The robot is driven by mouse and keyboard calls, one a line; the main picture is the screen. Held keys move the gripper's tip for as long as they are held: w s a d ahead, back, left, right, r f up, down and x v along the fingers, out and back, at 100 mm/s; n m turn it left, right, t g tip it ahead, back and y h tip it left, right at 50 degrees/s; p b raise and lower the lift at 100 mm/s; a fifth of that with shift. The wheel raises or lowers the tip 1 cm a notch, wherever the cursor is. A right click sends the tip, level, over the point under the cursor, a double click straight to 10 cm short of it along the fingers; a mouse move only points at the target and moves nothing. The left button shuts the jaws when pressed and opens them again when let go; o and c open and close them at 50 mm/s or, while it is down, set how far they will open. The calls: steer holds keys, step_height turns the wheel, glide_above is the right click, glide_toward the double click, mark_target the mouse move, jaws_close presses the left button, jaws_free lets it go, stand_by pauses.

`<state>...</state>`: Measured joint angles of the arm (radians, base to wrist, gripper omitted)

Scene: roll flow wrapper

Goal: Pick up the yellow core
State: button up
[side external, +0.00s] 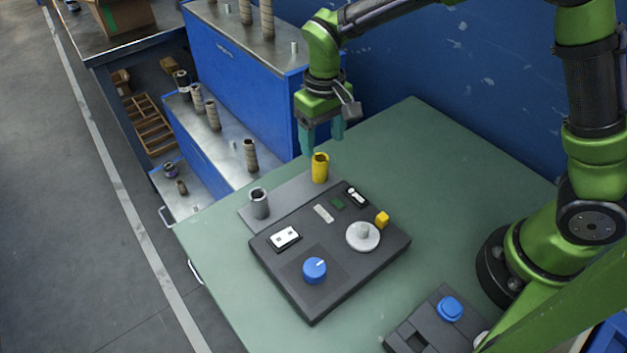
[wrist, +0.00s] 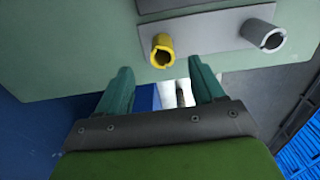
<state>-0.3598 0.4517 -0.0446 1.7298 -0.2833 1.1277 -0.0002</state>
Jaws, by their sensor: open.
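The yellow core (side external: 320,168) is a short upright hollow cylinder on the grey plate (side external: 285,200) at the back edge of the dark panel. It also shows in the wrist view (wrist: 162,50), ahead of the fingers and near the gap between them. My gripper (side external: 322,150) is open and empty, with teal fingers pointing down. In the side view it is just above and behind the yellow core. In the wrist view the two fingertips (wrist: 160,72) are spread apart and nothing is between them. Whether a finger touches the core cannot be told.
A grey core (side external: 259,203) stands left of the yellow one on the plate. The dark panel (side external: 330,290) carries a blue knob (side external: 315,270), a white disc (side external: 362,237) and a small yellow block (side external: 382,219). Blue steps with brown rolls (side external: 250,155) rise behind left.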

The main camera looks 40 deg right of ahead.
mark_target(321, 162)
step_height(321, 162, down, 8)
steer(key=shift+a+f, duration=0.15)
steer(key=c, duration=1.1)
